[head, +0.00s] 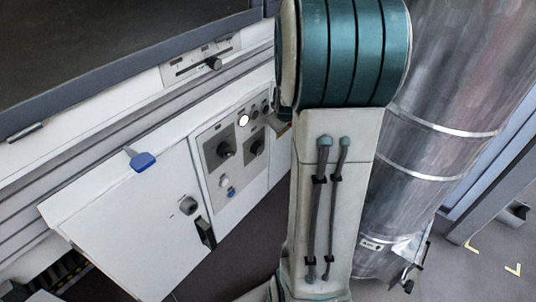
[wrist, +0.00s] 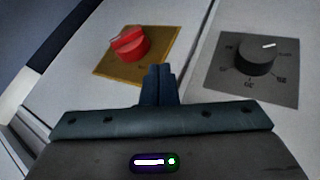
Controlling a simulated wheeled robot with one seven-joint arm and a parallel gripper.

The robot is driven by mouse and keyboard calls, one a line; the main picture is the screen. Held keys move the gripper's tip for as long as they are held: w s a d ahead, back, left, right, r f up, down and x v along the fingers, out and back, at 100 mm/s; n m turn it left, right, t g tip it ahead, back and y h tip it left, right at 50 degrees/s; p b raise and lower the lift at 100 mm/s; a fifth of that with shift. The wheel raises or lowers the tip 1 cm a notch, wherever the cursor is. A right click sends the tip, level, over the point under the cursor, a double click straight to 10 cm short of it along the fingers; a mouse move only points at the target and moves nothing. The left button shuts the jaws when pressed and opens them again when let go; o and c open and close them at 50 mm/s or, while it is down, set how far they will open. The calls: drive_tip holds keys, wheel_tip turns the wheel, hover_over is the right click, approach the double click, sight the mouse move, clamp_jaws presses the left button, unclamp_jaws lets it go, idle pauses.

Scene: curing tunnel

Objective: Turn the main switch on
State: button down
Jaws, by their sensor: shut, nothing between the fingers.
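A red rotary switch (wrist: 129,44) on a yellow plate (wrist: 104,68) is at the upper left of the wrist view; it looks like the main switch. The upper edge of its knob is a raised grip, slanting up to the right. My gripper (wrist: 158,72) is shut and empty, its fingertips just below and right of the red knob in the picture. I cannot tell whether they touch the plate. In the head view my arm hides the red switch and most of my gripper.
A black dial (wrist: 254,58) on a grey scale plate is right of the fingers. In the head view, a control panel (head: 216,180) has black knobs and a lit white lamp (head: 243,120). A large metal duct (head: 440,110) stands right of my arm.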

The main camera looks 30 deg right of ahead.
drive_tip(key=p+v, duration=0.3)
drive_tip(key=v, duration=0.4)
drive_tip(key=s+a+f+m+g+y+p, duration=0.25)
drive_tip(key=s+f+m+g, duration=0.2)
drive_tip(key=s, duration=0.35)
drive_tip(key=s+a+r+m+y+p, duration=0.2)
drive_tip(key=s+a+m+y+p, duration=0.1)
drive_tip(key=a+m+y, duration=0.4)
drive_tip(key=shift+a+r+t+p, duration=0.2)
drive_tip(key=shift+a+t+p, duration=0.15)
drive_tip(key=shift+a+t, duration=0.15)
drive_tip(key=shift+s, duration=0.15)
drive_tip(key=s+a+r+n+h+p, duration=0.1)
drive_tip(key=a+r+n+h+p, duration=0.1)
drive_tip(key=r+p, duration=0.4)
drive_tip(key=s+a+r+n+h+p, duration=0.1)
drive_tip(key=r+p, duration=0.5)
drive_tip(key=r, duration=0.8)
drive_tip(key=s+a+r+n+h+p, duration=0.2)
drive_tip(key=a+r+n+p, duration=0.3)
drive_tip(key=r, duration=0.5)
drive_tip(key=shift+s+a+r+h+p, duration=0.2)
drive_tip(key=shift+s+a+h+p, duration=0.15)
drive_tip(key=shift+s+a+p, duration=0.3)
drive_tip(key=shift+w+d+g, duration=0.1)
drive_tip(key=shift+g, duration=0.15)
